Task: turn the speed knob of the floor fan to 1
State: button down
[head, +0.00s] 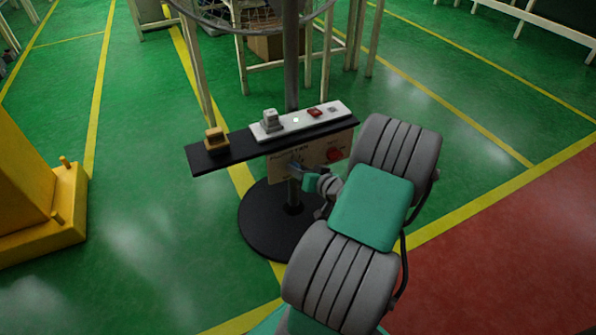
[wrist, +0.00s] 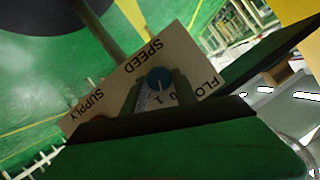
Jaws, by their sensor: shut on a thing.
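The floor fan's beige panel (head: 312,160) hangs under a black shelf on a grey pole. It shows upside down and tilted in the wrist view (wrist: 112,92), with the word SPEED above a round blue knob (wrist: 160,77). Small digits, 0 and 1 among them, lie below the knob there. My gripper (head: 298,172) is at the panel's front, and in the wrist view its fingers (wrist: 157,90) are shut on the speed knob from both sides. The fingers hide part of the scale. I cannot tell which digit the knob points to.
A red knob (head: 334,156) is on the panel right of my gripper. The black shelf (head: 200,158) carries a wooden block (head: 215,139) and a white strip (head: 330,115) with switches. The fan's round black base (head: 258,228) stands on the floor. A yellow machine (head: 30,190) is at left.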

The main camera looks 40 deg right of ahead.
jog(key=shift+d+m+y, duration=0.1)
jog(key=shift+m+y, duration=0.3)
jog(key=shift+m, duration=0.5)
jog(key=shift+t, duration=0.3)
jog(key=c, duration=1)
grip_release()
jog(key=shift+o, duration=0.2)
jog(key=p+v, duration=0.2)
jog(key=v, duration=0.5)
jog(key=shift+s, duration=0.4)
